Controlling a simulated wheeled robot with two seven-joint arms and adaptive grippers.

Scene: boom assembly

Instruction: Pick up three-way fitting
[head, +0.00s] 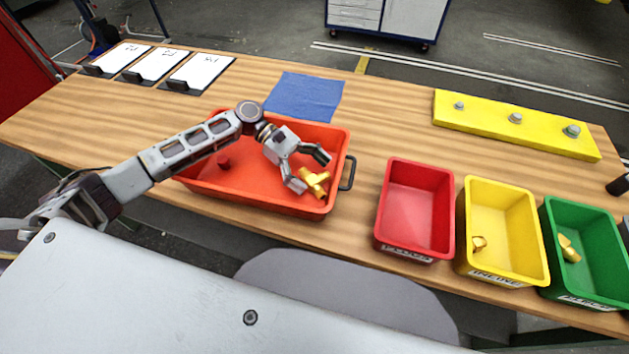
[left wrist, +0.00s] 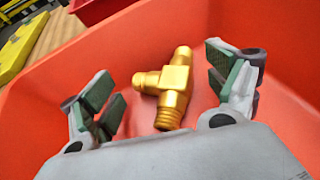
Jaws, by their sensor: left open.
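The three-way fitting (head: 315,182) is a gold-coloured brass tee lying in the right end of the orange-red tray (head: 245,190). In the left wrist view the fitting (left wrist: 168,88) lies between the two open fingers, with its threaded end toward the gripper. My left gripper (head: 307,172) reaches down into the tray, open, with its fingers close around the fitting. In the left wrist view the fingers (left wrist: 165,90) appear apart from the fitting on both sides. My right gripper is not in view.
A dark red round piece (head: 223,162) lies in the tray's left part. Red (head: 384,215), yellow (head: 508,270) and green (head: 560,278) bins stand to the right; the yellow and green hold brass parts. A blue cloth (head: 305,96) and a yellow bolted plate (head: 485,122) lie behind.

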